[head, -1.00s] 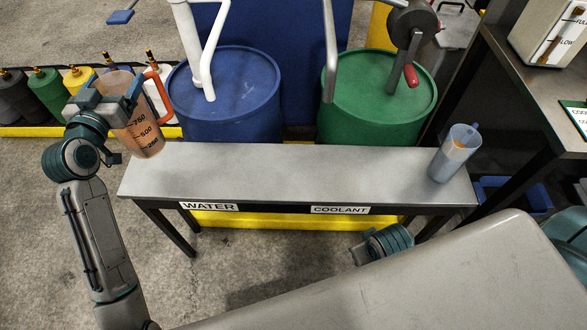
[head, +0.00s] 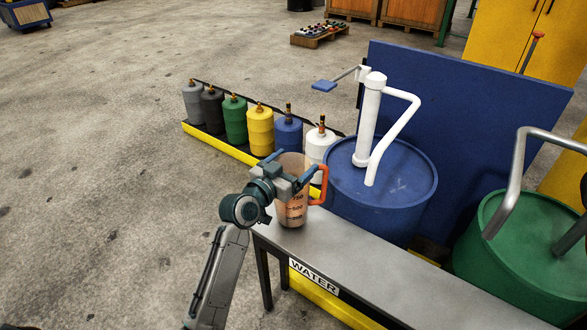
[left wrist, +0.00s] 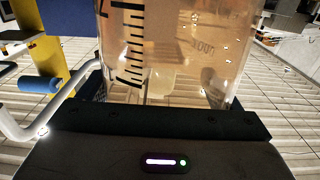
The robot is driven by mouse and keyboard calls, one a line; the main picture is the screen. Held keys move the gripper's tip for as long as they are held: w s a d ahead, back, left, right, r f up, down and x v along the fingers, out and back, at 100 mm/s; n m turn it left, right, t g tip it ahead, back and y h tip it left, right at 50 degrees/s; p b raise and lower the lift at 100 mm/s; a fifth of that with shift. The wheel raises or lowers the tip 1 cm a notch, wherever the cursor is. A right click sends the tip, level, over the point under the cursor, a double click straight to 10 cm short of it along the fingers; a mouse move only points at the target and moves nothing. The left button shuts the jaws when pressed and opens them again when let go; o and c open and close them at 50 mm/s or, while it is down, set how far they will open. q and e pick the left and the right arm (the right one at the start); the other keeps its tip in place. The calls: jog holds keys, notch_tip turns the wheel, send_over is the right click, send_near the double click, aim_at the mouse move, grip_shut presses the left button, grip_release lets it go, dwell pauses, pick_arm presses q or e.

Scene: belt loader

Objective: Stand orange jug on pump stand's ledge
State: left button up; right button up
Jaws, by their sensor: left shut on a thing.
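The orange jug (head: 293,209) is see-through, with dark scale marks and a bright orange handle on its right side. It is upright at the left end of the pump stand's grey ledge (head: 365,262), above the WATER label (head: 314,277). I cannot tell whether its base touches the ledge. My left gripper (head: 293,178) is shut on the jug's upper body. In the left wrist view the jug (left wrist: 175,50) fills the middle, its base hidden behind the gripper's dark edge. My right gripper is not in view.
A blue drum (head: 395,195) with a white pump (head: 370,120) stands behind the ledge, close to the jug's handle. A green drum (head: 515,260) is further right. Several coloured canisters (head: 260,130) stand in a row behind the jug. The ledge right of the jug is clear.

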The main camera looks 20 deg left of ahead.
pick_arm(q)
jog(key=shift+f, duration=0.65)
jog(key=o, duration=1.3)
jog(key=shift+o, duration=0.5)
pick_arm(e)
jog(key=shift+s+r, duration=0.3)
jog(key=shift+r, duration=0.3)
